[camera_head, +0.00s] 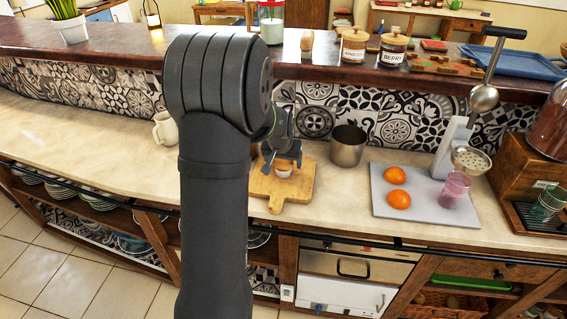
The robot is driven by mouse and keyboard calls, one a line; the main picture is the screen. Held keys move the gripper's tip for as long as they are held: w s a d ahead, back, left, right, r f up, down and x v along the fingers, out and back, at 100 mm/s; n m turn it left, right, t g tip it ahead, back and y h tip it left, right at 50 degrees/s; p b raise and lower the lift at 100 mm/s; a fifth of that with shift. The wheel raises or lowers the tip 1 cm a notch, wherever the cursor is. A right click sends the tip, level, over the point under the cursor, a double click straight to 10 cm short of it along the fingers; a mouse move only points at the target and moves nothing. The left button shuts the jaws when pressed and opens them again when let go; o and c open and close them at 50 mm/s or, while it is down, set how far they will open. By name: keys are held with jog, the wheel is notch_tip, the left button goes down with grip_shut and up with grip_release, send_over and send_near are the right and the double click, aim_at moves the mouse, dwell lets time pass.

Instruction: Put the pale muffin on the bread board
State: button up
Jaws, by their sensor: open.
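The bread board (276,201) is a light wooden board with a handle, lying on the cream counter. The pale muffin (283,172), small with a whitish wrapper, appears to rest on the board near its middle. My gripper (283,161) is directly over the muffin with its fingers pointing down, open, the tips at or just above the muffin's top. The muffin's top is partly hidden by the gripper. I cannot tell whether the fingers touch it. My dark arm covers the board's left side and part of the counter.
A metal pot (347,147) stands right of the board. Further right, a grey slab (412,211) holds two oranges (397,187) and a pink glass (454,190) beside a juicer press (452,150). A cream jug (165,129) stands left. The raised wooden ledge (125,42) runs behind.

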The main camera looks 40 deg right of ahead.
jog(key=v, duration=1.1)
jog(key=x, duration=1.1)
jog(key=shift+f, duration=0.3)
jog(key=shift+w+d, duration=0.15)
jog(key=shift+r, duration=1)
jog(key=shift+f, duration=0.1)
